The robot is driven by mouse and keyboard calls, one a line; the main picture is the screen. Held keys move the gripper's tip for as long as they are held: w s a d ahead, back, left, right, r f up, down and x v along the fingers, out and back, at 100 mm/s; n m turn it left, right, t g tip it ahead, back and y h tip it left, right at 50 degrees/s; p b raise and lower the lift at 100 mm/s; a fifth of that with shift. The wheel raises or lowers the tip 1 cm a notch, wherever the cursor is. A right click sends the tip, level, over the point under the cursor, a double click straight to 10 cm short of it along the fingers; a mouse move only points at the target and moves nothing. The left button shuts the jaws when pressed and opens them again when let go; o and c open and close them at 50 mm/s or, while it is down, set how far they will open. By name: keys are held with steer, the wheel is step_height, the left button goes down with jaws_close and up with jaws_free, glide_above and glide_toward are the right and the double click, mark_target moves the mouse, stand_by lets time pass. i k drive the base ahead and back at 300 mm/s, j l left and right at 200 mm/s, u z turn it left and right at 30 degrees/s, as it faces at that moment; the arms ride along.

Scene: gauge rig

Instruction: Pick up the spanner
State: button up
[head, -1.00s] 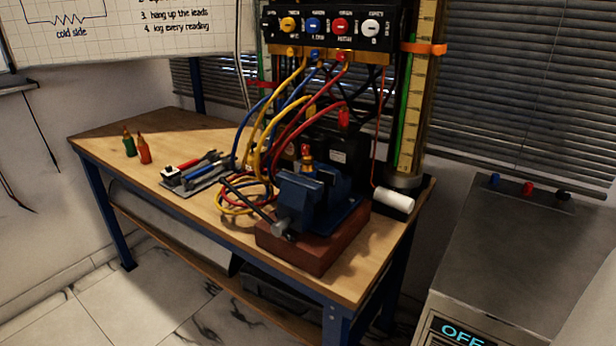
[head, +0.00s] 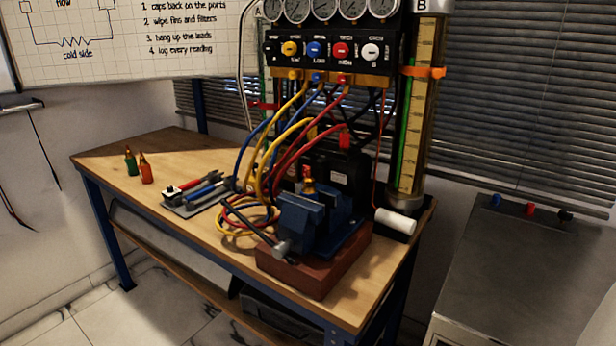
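A small grey tray or mat (head: 181,210) lies on the wooden bench, left of the coiled hoses. Several hand tools (head: 203,188) with red, blue and dark parts lie on it close together. The spanner may be among them, but at this size I cannot tell which one it is. My gripper does not show in the head view.
The wooden bench (head: 190,152) has clear room at its left. Green (head: 131,162) and orange (head: 145,170) bottles stand there. A blue vise (head: 312,218) on a red-brown block (head: 310,272) and looping hoses (head: 250,205) crowd the right. A grey cabinet (head: 500,260) stands further right.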

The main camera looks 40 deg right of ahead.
mark_target(207, 191)
steer(key=i+j+z, duration=0.4)
steer(key=i, duration=0.25)
steer(key=i+j+z, duration=0.35)
steer(key=i, duration=0.3)
steer(key=i+j+z, duration=0.4)
steer(key=j, duration=0.25)
steer(key=i, duration=0.1)
